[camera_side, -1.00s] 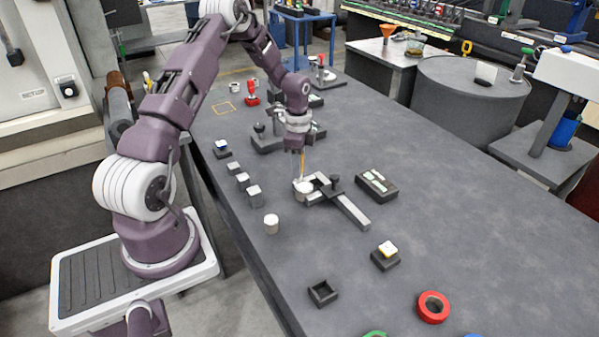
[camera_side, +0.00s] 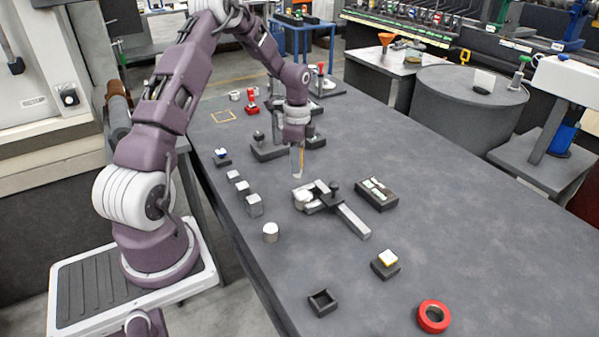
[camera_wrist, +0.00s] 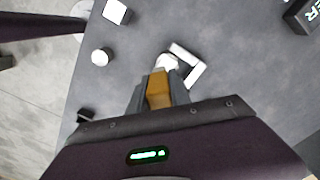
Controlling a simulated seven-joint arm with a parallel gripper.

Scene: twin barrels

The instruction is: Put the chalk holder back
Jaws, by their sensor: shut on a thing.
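My gripper (camera_side: 297,172) is shut on an orange-brown piece, probably the chalk holder (camera_wrist: 158,90). In the wrist view the piece stands between the two fingers; in the side view only a thin orange edge shows beside them. The gripper points down, a little above and behind a dark clamp-like tool (camera_side: 348,217) with a pale bar. A white round piece (camera_side: 302,198) sits at the tool's left end. It also shows just beyond the fingertips in the wrist view (camera_wrist: 167,62). The held piece's lower end is hard to make out.
A dark tray with pale pieces (camera_side: 377,194) lies right of the tool. Several grey blocks (camera_side: 254,205) and a white cylinder (camera_side: 270,232) line the left edge. An empty square holder (camera_side: 322,303), a yellow-topped block (camera_side: 386,263) and a red ring (camera_side: 433,317) are in front. The table's right side is clear.

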